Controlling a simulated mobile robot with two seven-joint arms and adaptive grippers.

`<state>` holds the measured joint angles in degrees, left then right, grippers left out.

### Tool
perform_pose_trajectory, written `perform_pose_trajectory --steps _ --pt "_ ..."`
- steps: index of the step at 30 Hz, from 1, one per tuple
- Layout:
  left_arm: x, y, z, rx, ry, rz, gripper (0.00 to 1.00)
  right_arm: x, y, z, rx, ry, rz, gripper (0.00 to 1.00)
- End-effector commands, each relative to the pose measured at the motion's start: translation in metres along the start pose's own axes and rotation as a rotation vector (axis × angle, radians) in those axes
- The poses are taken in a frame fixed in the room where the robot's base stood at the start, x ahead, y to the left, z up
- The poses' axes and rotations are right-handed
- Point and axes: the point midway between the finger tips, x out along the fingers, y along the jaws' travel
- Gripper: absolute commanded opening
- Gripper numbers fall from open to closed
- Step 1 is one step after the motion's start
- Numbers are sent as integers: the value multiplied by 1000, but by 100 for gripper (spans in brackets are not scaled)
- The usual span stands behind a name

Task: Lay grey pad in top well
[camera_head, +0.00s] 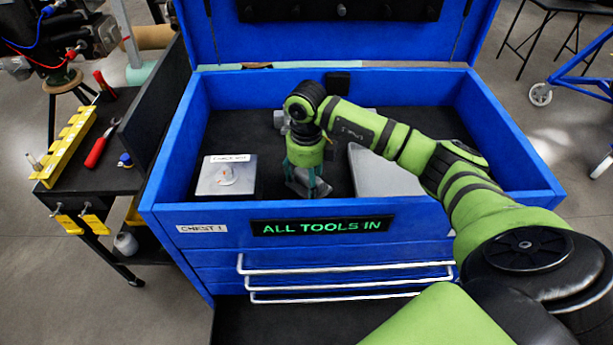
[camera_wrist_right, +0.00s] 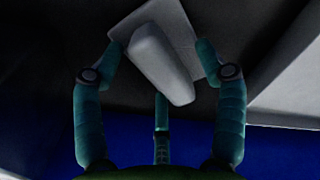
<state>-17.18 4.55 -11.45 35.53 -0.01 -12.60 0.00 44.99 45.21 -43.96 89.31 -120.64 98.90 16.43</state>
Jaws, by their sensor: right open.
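My right gripper (camera_head: 308,188) is down inside the open top well (camera_head: 232,128) of the blue tool chest. Its fingers (camera_wrist_right: 155,75) are spread open. In the right wrist view a grey pad (camera_wrist_right: 160,62), a flat plate with a thick raised block on it, lies between the fingertips on the dark floor. The left and right fingertips are close to the plate's edges; I cannot tell whether they touch it. In the head view a grey piece of it (camera_head: 297,183) shows beside the fingers, and the rest is hidden. My left gripper is not in view.
A pale labelled box (camera_head: 226,176) stands at the well's left. A light grey box (camera_head: 376,172) stands at its right, partly behind my arm. Blue walls surround the well. A sign (camera_head: 320,227) on the front reads "ALL TOOLS IN". A dark bench (camera_head: 112,178) stands at left.

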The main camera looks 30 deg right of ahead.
Motion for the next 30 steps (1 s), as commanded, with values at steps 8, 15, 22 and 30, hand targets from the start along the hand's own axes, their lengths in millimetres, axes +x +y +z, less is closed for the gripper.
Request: perform_pose_trajectory --steps 8,15,22,30 --pt "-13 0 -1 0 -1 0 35 -19 0 0 -1 0 0 72" --pt "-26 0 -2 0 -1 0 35 -38 0 0 -1 0 -1 72" --pt "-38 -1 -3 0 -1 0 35 -57 0 0 0 -1 0 72" --pt "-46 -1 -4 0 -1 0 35 -71 0 0 0 0 0 72"
